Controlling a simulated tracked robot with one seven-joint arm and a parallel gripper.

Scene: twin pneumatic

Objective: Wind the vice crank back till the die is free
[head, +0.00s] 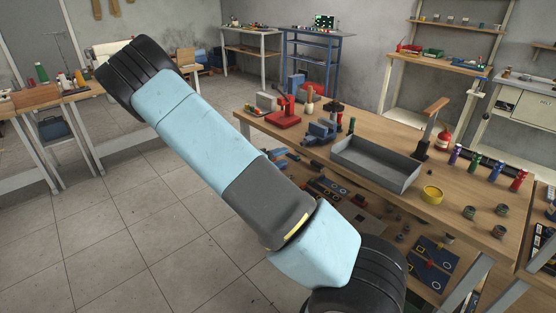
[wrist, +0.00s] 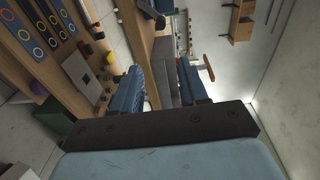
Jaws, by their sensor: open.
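A blue vice (head: 320,131) stands on the wooden bench, left of a grey tray, in the head view. Its crank and the die are too small to make out for certain. In the wrist view my gripper (wrist: 159,82) shows as two blue ribbed fingers rising apart from a dark bar. It is open, with nothing visible held between the fingers. The bench lies beyond the fingers, and I cannot tell the distance. In the head view my arm crosses the middle, and the gripper does not show.
The grey tray (head: 375,166) and a yellow round container (head: 432,194) are on the bench (head: 455,205). A red device (head: 285,112) stands left of the vice. A black stand with a wooden handle (head: 436,106) is behind the tray. Several coloured bottles line the right. The left floor is clear.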

